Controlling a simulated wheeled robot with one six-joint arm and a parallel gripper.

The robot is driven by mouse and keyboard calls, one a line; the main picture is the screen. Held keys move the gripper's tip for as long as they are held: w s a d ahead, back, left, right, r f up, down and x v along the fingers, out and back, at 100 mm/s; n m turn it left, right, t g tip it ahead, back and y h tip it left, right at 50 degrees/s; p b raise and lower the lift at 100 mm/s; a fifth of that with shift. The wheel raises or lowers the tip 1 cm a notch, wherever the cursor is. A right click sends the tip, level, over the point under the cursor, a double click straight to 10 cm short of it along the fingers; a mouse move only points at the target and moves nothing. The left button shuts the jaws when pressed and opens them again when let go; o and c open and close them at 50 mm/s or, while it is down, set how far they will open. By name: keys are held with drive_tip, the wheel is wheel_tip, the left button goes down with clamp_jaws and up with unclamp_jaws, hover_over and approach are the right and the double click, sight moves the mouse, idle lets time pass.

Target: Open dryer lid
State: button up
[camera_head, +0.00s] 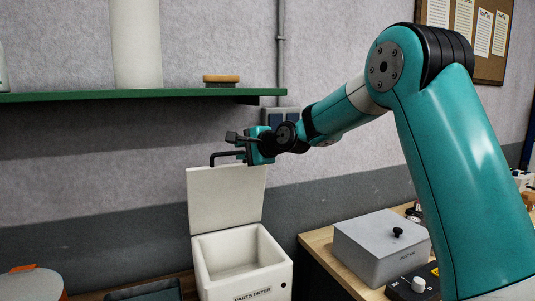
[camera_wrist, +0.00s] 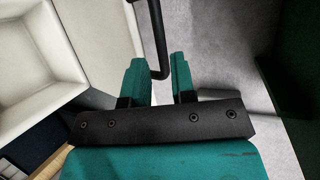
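The dryer (camera_head: 242,266) is a white open-topped box with "PARTS DRYER" on its front. Its white lid (camera_head: 226,199) stands about upright at the back edge, and the inside is exposed. A black bar handle (camera_head: 213,159) sits at the lid's top and also shows in the wrist view (camera_wrist: 157,35). My gripper (camera_head: 247,150) is at the right end of this handle. In the wrist view, my gripper's teal fingers (camera_wrist: 160,80) stand a little apart with the handle's bend between their tips. I cannot tell whether both fingers press on it.
A green shelf (camera_head: 140,94) runs along the wall at upper left, with a brush (camera_head: 221,80) on it. A grey lidded box (camera_head: 381,247) stands on the wooden bench (camera_head: 322,257) right of the dryer. A round grey container (camera_head: 30,284) is at lower left.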

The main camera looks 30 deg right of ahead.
drive_tip(key=b+v, duration=0.3)
drive_tip(key=v, duration=0.8)
drive_tip(key=shift+s, duration=0.1)
drive_tip(key=s+a+f+n+g+y+b, duration=0.1)
drive_tip(key=s+a+f+n+g+y, duration=0.1)
drive_tip(key=s+a+f+n+g, duration=0.95)
drive_tip(key=s+a+f+n, duration=0.1)
drive_tip(key=s, duration=0.5)
drive_tip(key=s+a+f+n+g+h, duration=0.1)
drive_tip(key=s+a+f+n, duration=0.2)
drive_tip(key=s+n, duration=0.3)
drive_tip(key=s+a+f+n+g+h, duration=0.1)
drive_tip(key=s+a+f+n, duration=0.1)
drive_tip(key=s, duration=0.8)
drive_tip(key=shift+s+a+f+n, duration=0.15)
drive_tip(key=shift+a+f+n, duration=0.1)
drive_tip(key=shift+f+n, duration=0.8)
